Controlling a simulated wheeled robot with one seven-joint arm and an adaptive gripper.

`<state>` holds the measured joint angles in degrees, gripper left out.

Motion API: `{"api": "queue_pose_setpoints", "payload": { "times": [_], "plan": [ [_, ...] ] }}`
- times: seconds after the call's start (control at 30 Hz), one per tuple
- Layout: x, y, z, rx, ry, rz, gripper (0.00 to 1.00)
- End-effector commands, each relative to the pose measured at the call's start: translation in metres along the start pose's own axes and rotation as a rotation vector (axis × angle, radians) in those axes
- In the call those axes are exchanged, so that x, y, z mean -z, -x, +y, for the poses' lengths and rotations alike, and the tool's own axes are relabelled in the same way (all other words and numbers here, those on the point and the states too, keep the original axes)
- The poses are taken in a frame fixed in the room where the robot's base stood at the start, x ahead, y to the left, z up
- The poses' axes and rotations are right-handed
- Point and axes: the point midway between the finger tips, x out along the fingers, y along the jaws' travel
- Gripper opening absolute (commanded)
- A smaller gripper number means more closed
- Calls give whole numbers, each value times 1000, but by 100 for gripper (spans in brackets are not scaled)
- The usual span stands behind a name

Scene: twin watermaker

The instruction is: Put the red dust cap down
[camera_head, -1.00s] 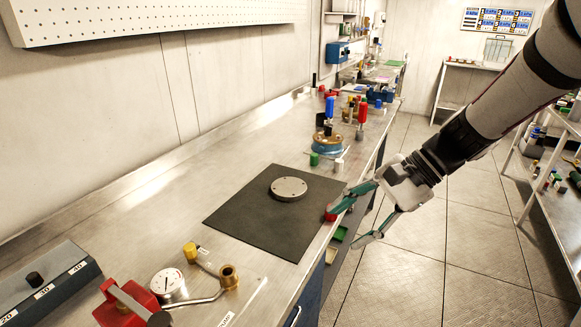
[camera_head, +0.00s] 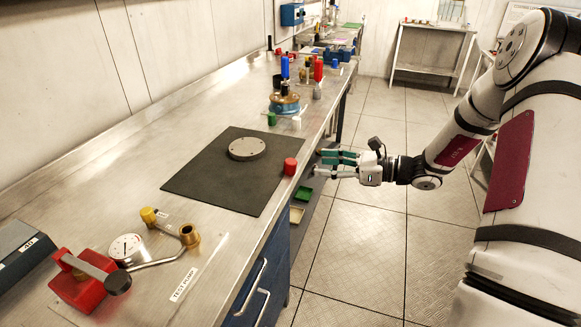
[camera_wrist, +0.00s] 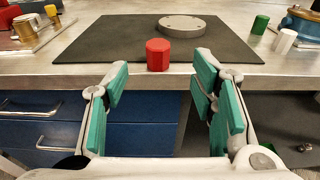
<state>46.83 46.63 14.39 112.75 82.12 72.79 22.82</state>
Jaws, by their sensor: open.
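The red dust cap (camera_head: 290,166) stands upright at the front edge of the bench, by the near right edge of the dark mat (camera_head: 218,190). In the wrist view the red cap (camera_wrist: 158,54) sits centred ahead, beyond the fingertips. My gripper (camera_head: 333,164) is off the bench's front edge, to the right of the cap and apart from it. Its green-padded fingers are wide open and empty, as the wrist view also shows (camera_wrist: 160,84).
A round metal flange (camera_head: 246,149) lies on the mat. Behind it stand a green cap (camera_head: 271,118), a white cap (camera_head: 296,122) and a blue-based brass fitting (camera_head: 284,103). A pressure gauge with a red part (camera_head: 79,290) is at the front left. The floor (camera_head: 370,250) is clear.

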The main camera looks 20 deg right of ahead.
Motion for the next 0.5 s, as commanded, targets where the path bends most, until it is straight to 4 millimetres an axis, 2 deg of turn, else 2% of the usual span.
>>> {"api": "queue_pose_setpoints", "payload": {
  "times": [0.03,0.2,0.5],
  "plan": [
    [0,-11,1,-5,0,0,52],
    [0,-39,0,-2,1,1,52],
    [0,-57,1,-1,1,2,52]
  ]
}}
